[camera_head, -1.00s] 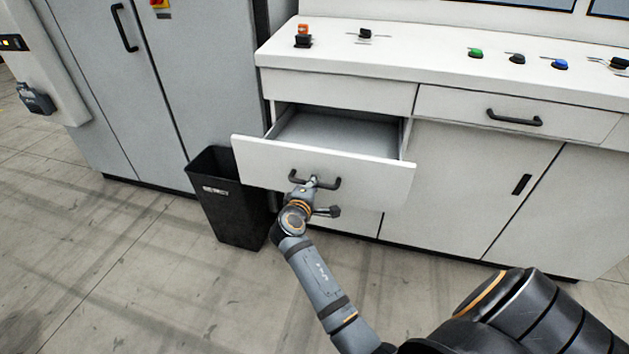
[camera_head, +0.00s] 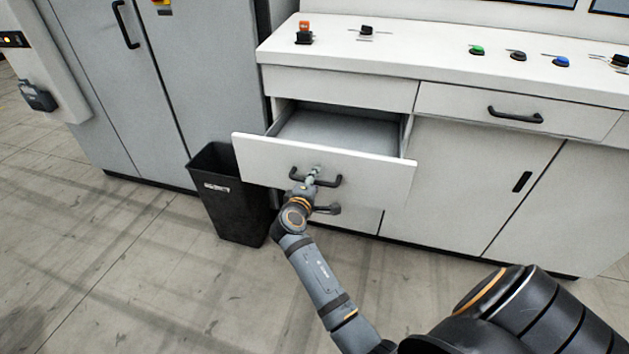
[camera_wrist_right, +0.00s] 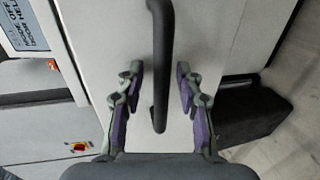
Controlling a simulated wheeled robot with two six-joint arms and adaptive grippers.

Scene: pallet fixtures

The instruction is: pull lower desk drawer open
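The lower desk drawer (camera_head: 260,160) stands pulled out below a white panel on the left part of the desk, and its grey interior shows. Its black bar handle (camera_head: 327,182) sits on the front. My right gripper (camera_head: 316,171) is at this handle. In the right wrist view the handle (camera_wrist_right: 160,50) passes between the two fingers of my right gripper (camera_wrist_right: 158,88). The fingers are spread, with a gap on each side of the bar. The gripper and wrist hide part of the handle and the space below. My left gripper is not in view.
A black waste bin (camera_head: 230,205) stands at the left, close to the drawer front. A grey cabinet (camera_head: 190,80) is behind it. A shut drawer with a handle (camera_head: 515,116) is at the right. Buttons, including a green one (camera_head: 476,50), are on the desktop. Floor in front is clear.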

